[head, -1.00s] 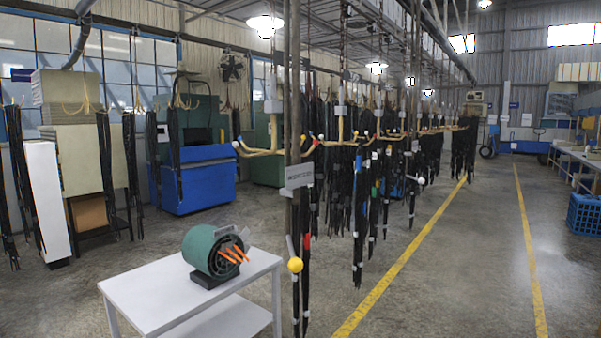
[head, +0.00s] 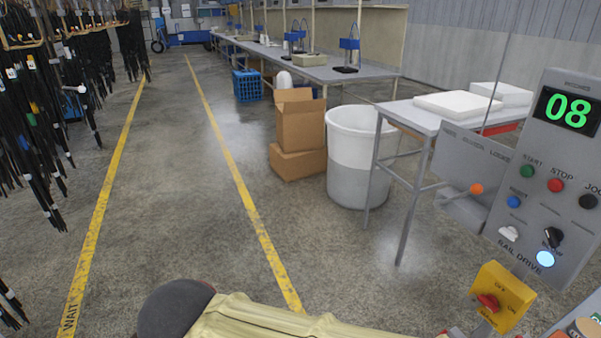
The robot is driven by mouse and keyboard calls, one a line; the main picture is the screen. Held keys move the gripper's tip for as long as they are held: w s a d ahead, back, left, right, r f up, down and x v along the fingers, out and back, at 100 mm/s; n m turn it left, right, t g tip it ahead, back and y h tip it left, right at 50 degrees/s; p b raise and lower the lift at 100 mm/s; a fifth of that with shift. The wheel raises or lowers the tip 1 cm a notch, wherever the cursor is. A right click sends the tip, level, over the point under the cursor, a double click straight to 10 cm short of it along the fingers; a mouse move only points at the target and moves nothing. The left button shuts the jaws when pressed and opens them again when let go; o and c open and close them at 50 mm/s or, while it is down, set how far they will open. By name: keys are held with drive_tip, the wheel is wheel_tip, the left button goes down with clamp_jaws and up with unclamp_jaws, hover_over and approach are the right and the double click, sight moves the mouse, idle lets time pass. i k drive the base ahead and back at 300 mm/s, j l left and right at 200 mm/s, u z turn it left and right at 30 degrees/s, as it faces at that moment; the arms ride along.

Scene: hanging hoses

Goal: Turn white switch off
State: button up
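A small white switch (head: 509,234) sits at the lower left of a grey control panel (head: 567,140) at the right edge of the head view. It is small, and I cannot tell which position its lever is in. Near it are a black rotary knob (head: 553,237) and a lit white-blue round button (head: 545,258), above the words "RAIL DRIVE". Green, red, blue and black buttons are higher on the panel, under a green "08" display (head: 567,110). My gripper is not in view. A beige-sleeved shape with a dark rounded end, likely my arm, crosses the bottom.
A yellow box with a red rotary switch (head: 488,302) is below the panel. A plate with an orange-knobbed lever (head: 476,189) is left of it. A table with white slabs (head: 458,105), a white bin (head: 352,165) and cardboard boxes (head: 299,135) stand behind. Floor at centre is clear.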

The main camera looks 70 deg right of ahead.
sight(511, 233)
drive_tip(key=j+z, duration=0.15)
drive_tip(key=z, duration=3.9)
